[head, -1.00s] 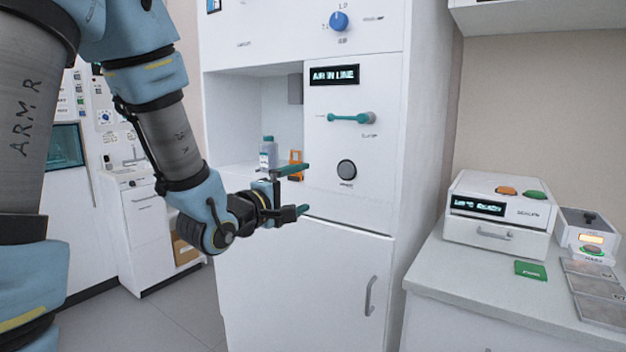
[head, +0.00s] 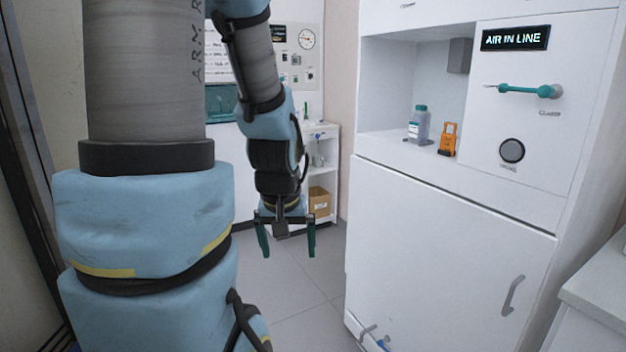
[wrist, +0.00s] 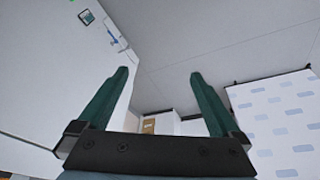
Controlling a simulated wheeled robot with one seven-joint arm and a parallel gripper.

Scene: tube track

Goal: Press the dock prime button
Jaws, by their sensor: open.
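My gripper (head: 286,252) hangs fingers down over the floor, left of the cabinet and well away from the button. Its two green fingers are apart with nothing between them. In the wrist view my gripper (wrist: 158,75) is also open and empty. The button is not seen in the wrist view.
A capped bottle (head: 419,125) and an orange holder (head: 448,139) stand in the cabinet's alcove. The cabinet door has a grey handle (head: 513,295). A counter edge (head: 595,290) is at the right. Grey floor (head: 290,285) is free below my gripper.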

